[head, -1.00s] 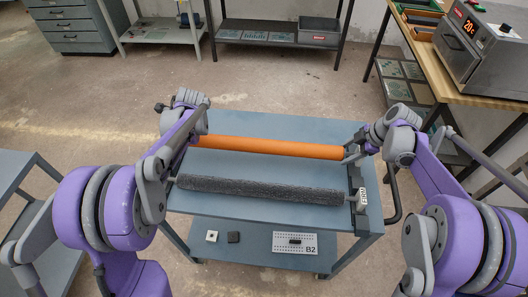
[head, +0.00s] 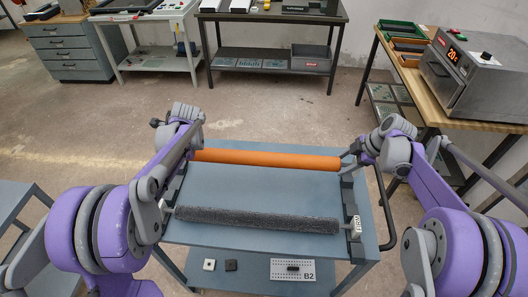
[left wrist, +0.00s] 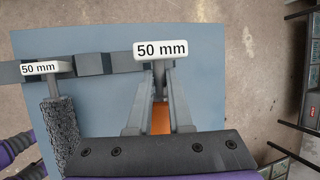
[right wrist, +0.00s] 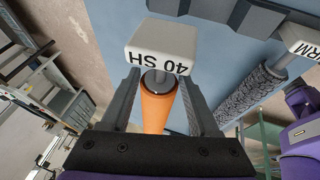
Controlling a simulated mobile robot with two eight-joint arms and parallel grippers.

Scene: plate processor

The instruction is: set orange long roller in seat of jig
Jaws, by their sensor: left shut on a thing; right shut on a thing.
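The long orange roller (head: 265,158) spans the back part of the table, parallel to a dark grey fuzzy roller. My left gripper (head: 188,150) is shut on its left end; the left wrist view shows the fingers beside its shaft, below a "50 mm" end block (left wrist: 161,49). My right gripper (head: 345,163) is shut on its right end, where the right wrist view shows an end block marked "40 SH" (right wrist: 160,47). The jig (head: 348,195) is a pair of dark side rails on the table. I cannot tell whether the orange roller's shaft touches the rails.
The grey fuzzy roller (head: 258,220) lies across the jig nearer to me. The blue-grey table (head: 260,190) is clear between the rollers. Its lower shelf holds small blocks and a white plate marked B2 (head: 292,270). An oven (head: 470,75) stands on a bench at right.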

